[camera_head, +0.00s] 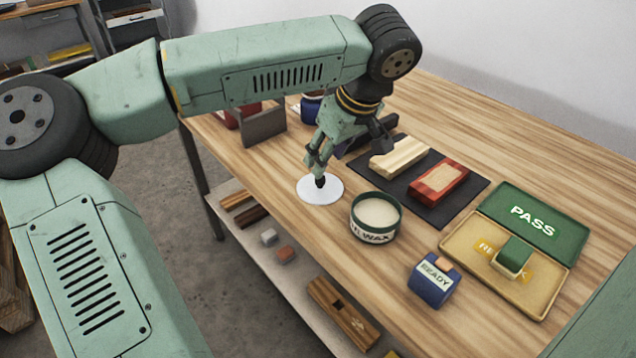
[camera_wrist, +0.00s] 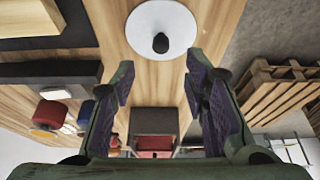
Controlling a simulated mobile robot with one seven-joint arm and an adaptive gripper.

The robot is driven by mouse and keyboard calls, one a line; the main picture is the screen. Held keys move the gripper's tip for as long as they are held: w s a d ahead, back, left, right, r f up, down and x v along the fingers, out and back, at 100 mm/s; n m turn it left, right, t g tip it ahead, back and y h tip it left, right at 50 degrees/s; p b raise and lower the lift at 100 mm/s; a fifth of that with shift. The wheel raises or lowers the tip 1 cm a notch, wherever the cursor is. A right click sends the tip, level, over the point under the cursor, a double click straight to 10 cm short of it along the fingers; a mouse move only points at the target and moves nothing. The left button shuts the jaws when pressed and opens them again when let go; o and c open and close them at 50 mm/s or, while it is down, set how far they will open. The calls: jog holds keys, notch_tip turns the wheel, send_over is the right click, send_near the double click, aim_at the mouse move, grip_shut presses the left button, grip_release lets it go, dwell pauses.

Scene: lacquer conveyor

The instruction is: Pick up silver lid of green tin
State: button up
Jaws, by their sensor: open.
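The silver lid (camera_head: 309,194), a pale round disc with a black knob, lies flat on the wooden table, left of the open green wax tin (camera_head: 375,233). The tin is full of pale wax. My gripper (camera_head: 318,162) points down over the lid, close to the knob. In the wrist view the lid (camera_wrist: 178,22) is at the top, its knob just beyond and between the spread fingertips of my gripper (camera_wrist: 160,72). The fingers are open with nothing between them. In the head view my gripper hides part of the lid's far side.
A dark mat (camera_head: 436,213) with a wooden block and a red block lies behind the tin. A blue READY box (camera_head: 429,287) and an open green PASS case (camera_head: 531,221) stand to the right. A grey holder (camera_head: 264,128) stands left of my gripper.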

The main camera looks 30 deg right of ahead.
aim_at(322, 178)
jog(key=shift+s+p+x, duration=0.15)
jog(key=shift+p+x, duration=0.35)
jog(key=shift+x, duration=1.05)
jog(key=shift+s+p+x, duration=0.2)
jog(key=shift+p+x, duration=0.25)
jog(key=shift+x, duration=1.05)
jog(key=shift+f, duration=0.15)
jog(key=shift+c, duration=0.3)
grip_shut()
